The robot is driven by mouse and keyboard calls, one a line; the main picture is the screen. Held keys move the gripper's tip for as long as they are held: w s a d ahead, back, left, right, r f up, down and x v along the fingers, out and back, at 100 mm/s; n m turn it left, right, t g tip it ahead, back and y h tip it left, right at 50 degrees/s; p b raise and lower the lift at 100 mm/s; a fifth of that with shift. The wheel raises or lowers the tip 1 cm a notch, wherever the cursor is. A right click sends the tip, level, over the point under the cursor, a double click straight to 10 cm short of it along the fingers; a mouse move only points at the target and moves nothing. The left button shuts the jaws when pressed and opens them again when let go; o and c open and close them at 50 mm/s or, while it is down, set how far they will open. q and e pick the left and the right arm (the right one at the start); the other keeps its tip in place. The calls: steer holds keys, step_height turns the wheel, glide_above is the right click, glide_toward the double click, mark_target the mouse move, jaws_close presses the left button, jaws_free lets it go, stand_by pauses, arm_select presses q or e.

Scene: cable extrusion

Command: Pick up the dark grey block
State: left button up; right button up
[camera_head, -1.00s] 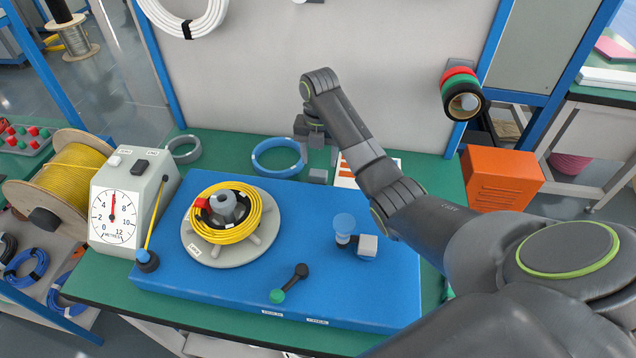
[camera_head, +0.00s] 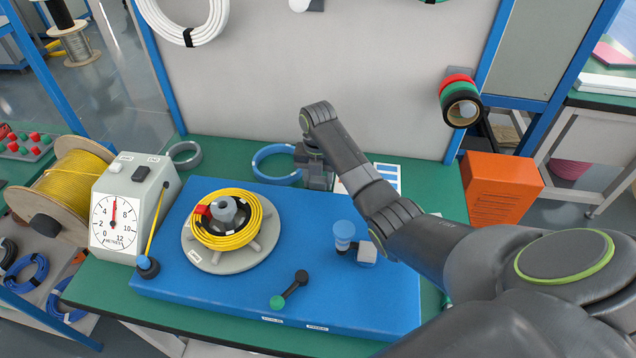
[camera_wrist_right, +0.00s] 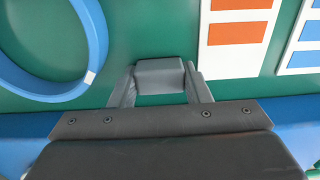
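The dark grey block (camera_wrist_right: 160,75) stands on the green mat in the right wrist view, between the two fingers of my right gripper (camera_wrist_right: 160,82). The fingers flank it on both sides with hardly any gap, and I cannot tell whether they press on it. In the head view my right gripper (camera_head: 316,178) is low at the back edge of the blue board, and it hides the block there. My left gripper is not in view.
A blue cable ring (camera_head: 262,163) lies left of my right gripper, and a card with coloured strips (camera_head: 388,176) lies right of it. The blue board (camera_head: 225,305) carries a yellow cable coil (camera_head: 258,208), a small lever (camera_head: 290,290) and a blue-topped fitting (camera_head: 344,230).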

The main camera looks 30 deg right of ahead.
mark_target(318, 178)
steer(key=shift+r, duration=0.15)
steer(key=shift+r, duration=0.35)
step_height(318, 178, up, 7)
steer(key=shift+r+p, duration=0.1)
steer(key=shift+p, duration=0.25)
steer(key=shift+r+p, duration=0.5)
steer(key=shift+p, duration=0.15)
steer(key=shift+r+p, duration=0.5)
